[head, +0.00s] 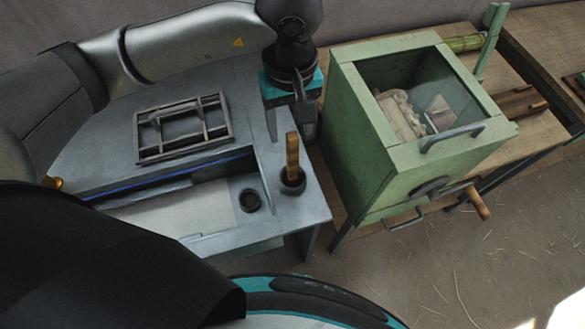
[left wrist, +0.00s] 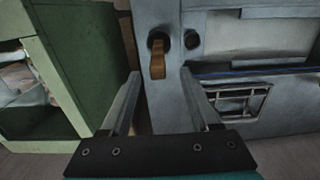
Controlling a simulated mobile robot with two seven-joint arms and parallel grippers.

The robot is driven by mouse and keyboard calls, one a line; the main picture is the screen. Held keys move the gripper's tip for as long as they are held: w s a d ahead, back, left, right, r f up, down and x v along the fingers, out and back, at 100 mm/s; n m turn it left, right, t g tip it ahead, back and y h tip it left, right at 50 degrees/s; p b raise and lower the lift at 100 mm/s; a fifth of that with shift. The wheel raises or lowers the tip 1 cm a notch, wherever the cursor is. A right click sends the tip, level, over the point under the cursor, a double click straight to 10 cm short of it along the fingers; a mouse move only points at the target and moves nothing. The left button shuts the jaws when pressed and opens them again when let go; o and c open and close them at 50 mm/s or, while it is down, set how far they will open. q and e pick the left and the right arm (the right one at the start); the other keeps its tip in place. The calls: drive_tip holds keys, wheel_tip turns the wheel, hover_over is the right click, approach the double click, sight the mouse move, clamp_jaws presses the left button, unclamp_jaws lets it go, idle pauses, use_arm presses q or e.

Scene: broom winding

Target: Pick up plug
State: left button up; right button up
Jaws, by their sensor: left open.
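The plug (head: 292,157) is a wooden peg standing upright in a dark round socket (head: 293,184) near the right corner of the grey bench. In the left wrist view the plug (left wrist: 158,64) shows ahead, between the lines of my fingers. My left gripper (head: 289,128) is open and empty, pointing down just above and behind the plug in the head view. Its two fingers also show in the left wrist view (left wrist: 161,74), spread on either side. I see no contact with the plug. My right gripper is not in view.
The grey bench (head: 85,150) carries a metal frame (head: 183,127) and a second dark ring (head: 250,200), left of the plug. A green wooden box (head: 360,150) with a glazed top and a crank handle (head: 478,203) stands close on the right, across a narrow gap.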

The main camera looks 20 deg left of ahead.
sight(293, 135)
use_arm(q)
drive_tip(key=shift+w+d+f+p, duration=0.1)
drive_tip(key=shift+f+p, duration=0.2)
drive_tip(key=shift+f, duration=2.55)
clamp_jaws()
drive_tip(key=shift+r, duration=0.1)
